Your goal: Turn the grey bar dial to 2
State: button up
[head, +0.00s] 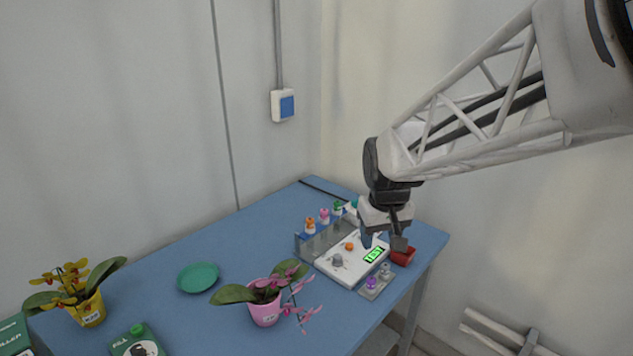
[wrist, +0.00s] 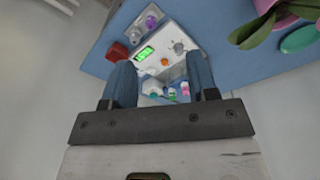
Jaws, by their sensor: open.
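The grey dial (head: 337,260) sits on the front left part of a white panel box (head: 345,272) on the blue table. An orange knob (head: 349,246) is behind it, and a lit green display (head: 373,255) is to its right. My gripper (head: 383,241) points down above the right back part of the box, apart from the dial. In the wrist view its fingers (wrist: 162,76) are open with nothing gripped. The grey dial (wrist: 179,48) shows beyond the fingertips there, near the orange knob (wrist: 165,62). The dial's setting is too small to read.
A rack (head: 310,245) with several colored-top tubes stands behind the box. A small tray (head: 374,288) with purple and grey pieces is in front, and a red object (head: 403,256) is to the right. A pink orchid pot (head: 264,312) and green saucer (head: 198,277) stand left.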

jog(key=w+a+f+n, duration=0.1)
jog(key=w+a+f, duration=0.2)
jog(key=w+f, duration=0.5)
jog(key=n+g, duration=0.1)
send_over(338, 256)
notch_tip(338, 256, down, 7)
jog(key=shift+f, duration=3.9)
jog(key=c, duration=0.9)
